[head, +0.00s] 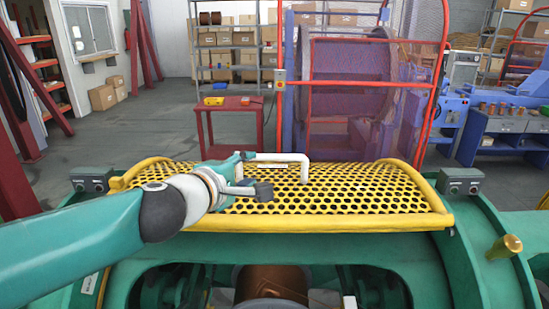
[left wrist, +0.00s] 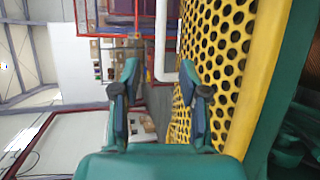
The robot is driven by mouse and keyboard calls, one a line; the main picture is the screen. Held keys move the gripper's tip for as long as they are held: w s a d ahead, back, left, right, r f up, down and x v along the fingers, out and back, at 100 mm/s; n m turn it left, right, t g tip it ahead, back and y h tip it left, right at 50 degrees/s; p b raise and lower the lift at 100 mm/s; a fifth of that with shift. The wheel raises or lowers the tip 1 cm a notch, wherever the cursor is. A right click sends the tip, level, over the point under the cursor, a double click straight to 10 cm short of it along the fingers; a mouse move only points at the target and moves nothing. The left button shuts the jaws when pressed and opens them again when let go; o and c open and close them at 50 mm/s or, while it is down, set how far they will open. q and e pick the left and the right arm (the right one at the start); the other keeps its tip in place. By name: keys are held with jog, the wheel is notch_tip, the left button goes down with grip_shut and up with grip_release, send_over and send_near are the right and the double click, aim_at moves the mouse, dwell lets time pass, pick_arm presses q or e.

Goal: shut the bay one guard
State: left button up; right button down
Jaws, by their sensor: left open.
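The guard is a yellow perforated panel with a tubular rim (head: 340,224), lying across the green machine frame beyond an open bay. A white U-shaped handle (head: 304,166) stands up from its far middle part. My left gripper (head: 258,174) is open and empty above the panel, just left of the handle. In the left wrist view, the open fingers (left wrist: 159,85) point toward the handle (left wrist: 158,62), with the perforated panel (left wrist: 215,60) on the right. My right gripper is not in view.
Below the rim, a copper-coloured spool (head: 271,286) shows in the bay. Control boxes stand at left (head: 92,180) and right (head: 460,181). A brass knob (head: 504,247) sits at the right. A red-framed mesh cage (head: 362,84) rises behind the panel.

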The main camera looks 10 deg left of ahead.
aim_at(272, 159)
pick_arm(q)
jog(key=x, duration=1.4)
jog(key=shift+w+f, duration=0.1)
jog(key=shift+w, duration=0.05)
grip_shut()
